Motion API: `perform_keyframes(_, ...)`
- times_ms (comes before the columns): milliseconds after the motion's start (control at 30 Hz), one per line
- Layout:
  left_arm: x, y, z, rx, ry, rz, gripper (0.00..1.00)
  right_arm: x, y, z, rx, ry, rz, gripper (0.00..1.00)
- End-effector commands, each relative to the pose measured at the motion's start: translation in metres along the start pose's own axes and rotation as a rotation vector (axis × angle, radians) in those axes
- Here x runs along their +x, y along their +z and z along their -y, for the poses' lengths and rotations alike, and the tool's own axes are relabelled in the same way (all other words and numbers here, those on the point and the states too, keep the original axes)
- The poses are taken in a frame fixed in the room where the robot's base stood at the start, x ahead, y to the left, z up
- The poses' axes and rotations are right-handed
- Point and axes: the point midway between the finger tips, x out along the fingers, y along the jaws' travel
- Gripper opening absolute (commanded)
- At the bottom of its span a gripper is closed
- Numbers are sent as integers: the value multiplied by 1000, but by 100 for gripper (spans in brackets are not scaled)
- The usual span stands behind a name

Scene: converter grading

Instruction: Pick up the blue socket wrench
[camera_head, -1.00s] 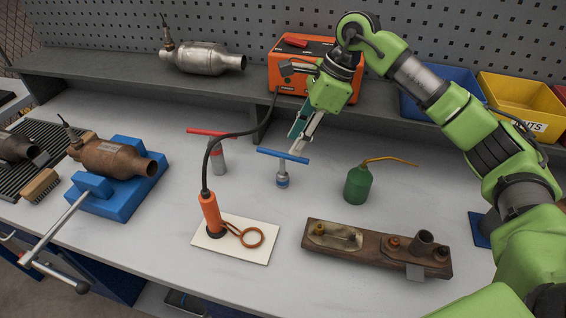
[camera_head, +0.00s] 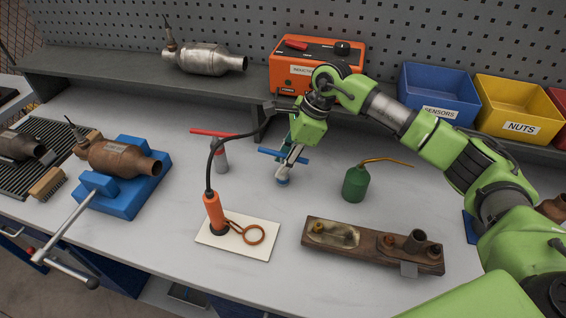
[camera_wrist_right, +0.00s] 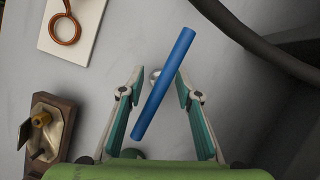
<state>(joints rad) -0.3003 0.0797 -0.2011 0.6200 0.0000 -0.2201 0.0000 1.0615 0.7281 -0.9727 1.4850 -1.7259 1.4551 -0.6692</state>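The blue socket wrench (camera_head: 270,154) stands upright on the bench with its blue T-handle on top and its socket end on the surface. In the right wrist view its blue handle (camera_wrist_right: 164,84) runs diagonally between the fingers. My right gripper (camera_head: 288,160) is at the wrench, its fingers pointing down and partly covering the handle and shaft. In the wrist view the right gripper (camera_wrist_right: 158,88) is open, with a finger on each side of the handle and a gap to each. My left gripper is not in view.
A red-handled wrench (camera_head: 220,155) stands just left. A black cable runs close behind from the orange heater (camera_head: 318,60) to the orange tool (camera_head: 214,212) on a white pad. A green oil can (camera_head: 355,184) stands to the right.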

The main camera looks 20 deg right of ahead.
Motion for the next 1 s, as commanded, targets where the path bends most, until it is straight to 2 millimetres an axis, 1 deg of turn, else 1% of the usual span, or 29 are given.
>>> perform_keyframes(33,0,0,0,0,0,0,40,0,0,0,0,0,0,19)
perform_keyframes(67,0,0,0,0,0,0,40,0,0,0,0,0,0,11)
perform_keyframes(100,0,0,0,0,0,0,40,0,0,0,0,0,0,0)
perform_keyframes(500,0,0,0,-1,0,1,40,-2,1,0,-1,-1,2,0)
perform_keyframes(667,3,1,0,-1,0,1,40,-10,5,1,-1,-3,4,0)
perform_keyframes(733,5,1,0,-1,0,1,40,-16,8,1,-1,-3,3,0)
perform_keyframes(833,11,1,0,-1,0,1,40,-32,13,0,-4,-5,3,0)
perform_keyframes(933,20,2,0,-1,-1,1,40,-51,11,-16,-5,-7,1,0)
perform_keyframes(1000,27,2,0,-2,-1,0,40,-70,12,-29,-6,-9,3,0)
